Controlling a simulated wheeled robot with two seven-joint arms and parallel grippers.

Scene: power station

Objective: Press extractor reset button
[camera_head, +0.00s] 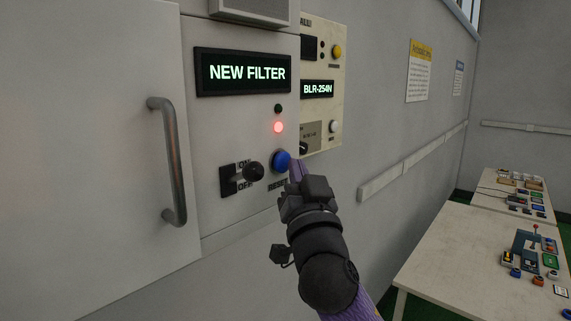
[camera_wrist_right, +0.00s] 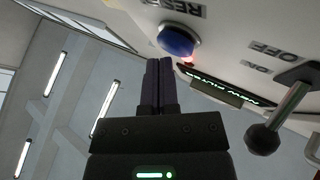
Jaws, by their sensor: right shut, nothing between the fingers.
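The blue reset button (camera_head: 281,161) sits at the lower right of a white panel with a display (camera_head: 245,72) reading "NEW FILTER". A red lamp (camera_head: 278,127) glows above the button, under a dark lamp (camera_head: 278,108). My right gripper (camera_head: 297,168) is shut and empty, with its fingertips close to the right side of the button. In the right wrist view the button (camera_wrist_right: 178,40) shows just beyond and slightly right of the shut fingertips (camera_wrist_right: 159,62). I cannot tell whether they touch. My left gripper is not in view.
An ON/OFF lever (camera_head: 253,171) sticks out left of the button, and also shows in the right wrist view (camera_wrist_right: 264,138). A metal door handle (camera_head: 172,160) is further left. A beige panel (camera_head: 322,85) stands behind. Tables (camera_head: 470,255) with small controls are at right.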

